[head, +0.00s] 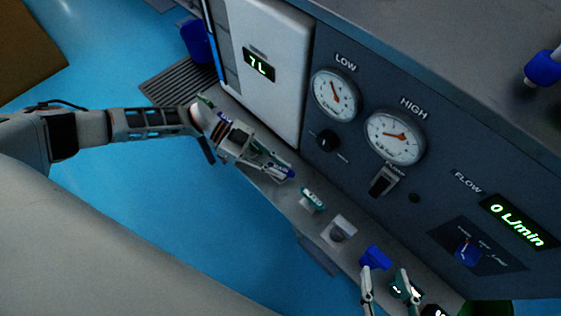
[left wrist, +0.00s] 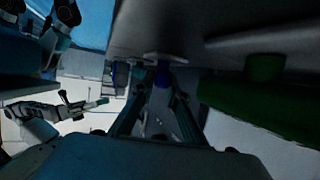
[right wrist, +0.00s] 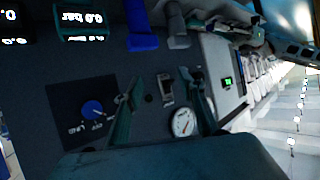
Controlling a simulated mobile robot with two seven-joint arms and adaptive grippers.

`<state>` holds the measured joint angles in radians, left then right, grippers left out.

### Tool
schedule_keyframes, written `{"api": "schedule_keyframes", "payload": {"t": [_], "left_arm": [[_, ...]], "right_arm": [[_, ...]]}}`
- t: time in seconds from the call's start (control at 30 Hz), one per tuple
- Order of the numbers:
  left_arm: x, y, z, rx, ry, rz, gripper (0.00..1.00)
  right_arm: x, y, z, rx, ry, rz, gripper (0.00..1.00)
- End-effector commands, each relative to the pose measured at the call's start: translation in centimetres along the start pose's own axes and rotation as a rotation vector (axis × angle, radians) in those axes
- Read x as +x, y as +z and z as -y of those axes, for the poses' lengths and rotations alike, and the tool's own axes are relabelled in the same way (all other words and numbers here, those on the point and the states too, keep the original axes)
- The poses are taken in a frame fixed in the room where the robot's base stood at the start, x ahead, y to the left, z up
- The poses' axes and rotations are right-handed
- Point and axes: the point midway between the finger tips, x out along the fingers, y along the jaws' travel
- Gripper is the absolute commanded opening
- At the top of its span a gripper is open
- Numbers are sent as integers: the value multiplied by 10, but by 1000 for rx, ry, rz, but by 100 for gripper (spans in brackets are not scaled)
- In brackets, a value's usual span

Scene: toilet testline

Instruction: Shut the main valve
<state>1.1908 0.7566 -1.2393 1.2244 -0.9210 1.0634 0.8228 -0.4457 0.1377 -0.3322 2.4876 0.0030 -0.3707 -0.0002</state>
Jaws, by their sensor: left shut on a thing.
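My left gripper (head: 272,165) is shut on a blue handle (head: 284,173) at the left end of the low ledge under the panel. In the left wrist view, the blue handle (left wrist: 162,76) sits between the two fingers, below a pale flange. No readable label shows which fitting is the main valve. My right gripper (head: 387,285) is open and empty, its fingers apart near a blue block (head: 375,257) on the ledge. In the right wrist view its fingers stand apart in front of the panel, with a switch (right wrist: 165,88) showing between them.
The panel has a LOW gauge (head: 335,95), a HIGH gauge (head: 395,138), a pump switch (head: 384,181) and a blue flow knob (head: 467,251). The flow display (head: 518,221) reads 0 L/min. A green-topped fitting (head: 312,198) and a grey fitting (head: 339,233) stand between my grippers.

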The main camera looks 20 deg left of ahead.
Motion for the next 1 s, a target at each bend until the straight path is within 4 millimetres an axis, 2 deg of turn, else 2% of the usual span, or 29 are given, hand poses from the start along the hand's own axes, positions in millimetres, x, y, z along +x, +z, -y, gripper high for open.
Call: {"api": "schedule_keyframes", "payload": {"t": [0.03,0.13,0.3,0.5,1.0], "left_arm": [[4,8,-1,11,40,2,0],[5,8,-1,42,116,1,0],[5,7,0,87,223,-1,0],[4,5,0,125,308,0,0],[4,1,0,152,364,0,0]], "right_arm": [[2,3,3,23,-2,0,40],[5,-5,13,101,-18,-32,40],[6,3,32,235,-46,-39,40],[7,6,44,340,-63,-50,40],[8,4,51,410,-71,-63,40]]}}
